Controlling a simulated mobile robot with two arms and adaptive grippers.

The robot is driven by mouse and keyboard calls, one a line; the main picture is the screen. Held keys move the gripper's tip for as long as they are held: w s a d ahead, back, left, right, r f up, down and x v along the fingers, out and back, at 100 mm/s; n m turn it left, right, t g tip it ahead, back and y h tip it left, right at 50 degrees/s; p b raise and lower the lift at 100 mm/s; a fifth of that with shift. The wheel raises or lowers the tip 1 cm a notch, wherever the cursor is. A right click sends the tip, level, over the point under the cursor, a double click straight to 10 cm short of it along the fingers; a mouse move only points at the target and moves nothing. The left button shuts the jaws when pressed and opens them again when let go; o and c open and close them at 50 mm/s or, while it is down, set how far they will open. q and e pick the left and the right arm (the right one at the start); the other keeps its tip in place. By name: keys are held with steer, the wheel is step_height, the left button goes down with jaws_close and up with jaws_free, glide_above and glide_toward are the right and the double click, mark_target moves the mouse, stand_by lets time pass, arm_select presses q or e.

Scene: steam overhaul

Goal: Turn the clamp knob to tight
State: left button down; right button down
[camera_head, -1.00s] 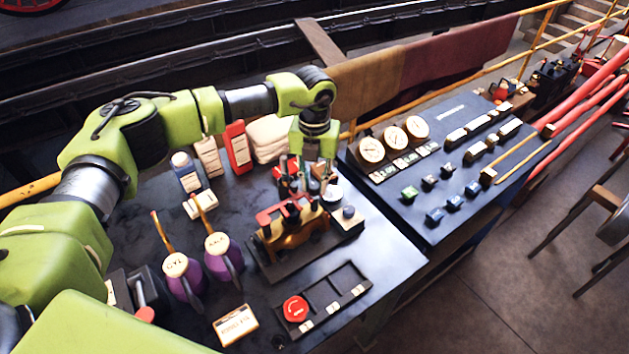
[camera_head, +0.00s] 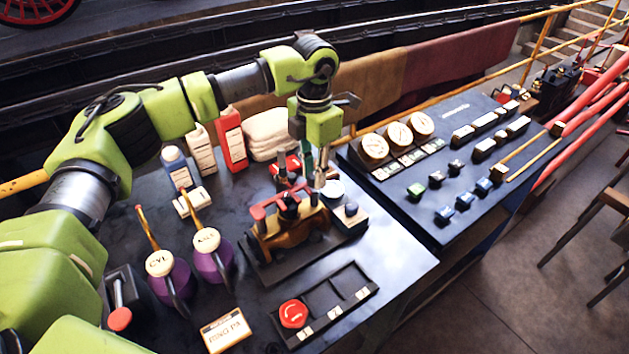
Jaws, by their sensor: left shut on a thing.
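The brass valve fixture (camera_head: 296,234) stands on a dark base plate on the bench. A red clamp bar (camera_head: 262,213) lies across its top, with the dark clamp knob (camera_head: 290,204) at the bar's middle. The knob's tight marking cannot be read. My right gripper is not in view.
Two purple oil cans (camera_head: 212,262) stand left of the fixture. Bottles, a red container (camera_head: 231,139) and folded cloths (camera_head: 269,134) stand behind. A slotted tray (camera_head: 335,291) with a red disc lies in front. A gauge panel (camera_head: 465,150) is at right.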

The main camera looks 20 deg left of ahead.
arm_select(q)
steer(key=m+b, duration=0.2)
steer(key=m, duration=0.1)
steer(key=shift+w+f, duration=0.1)
steer(key=m+b, duration=0.1)
steer(key=m, duration=0.1)
steer(key=shift+m, duration=0.3)
steer(key=m+b, duration=0.1)
steer(key=m, duration=0.2)
steer(key=shift+m+b, duration=0.3)
steer(key=shift+b, duration=0.05)
steer(key=m, duration=0.3)
steer(key=shift+r+m+b, duration=0.2)
steer(key=shift+m+b, duration=0.1)
steer(key=shift+b, duration=0.1)
steer(key=m, duration=0.3)
steer(key=shift+m, duration=0.4)
steer(key=m, duration=0.3)
steer(key=shift+r+m+b, duration=0.1)
steer(key=shift+m+b, duration=0.2)
steer(key=shift+b, duration=0.05)
steer(key=m, duration=0.4)
steer(key=shift+m, duration=1.6)
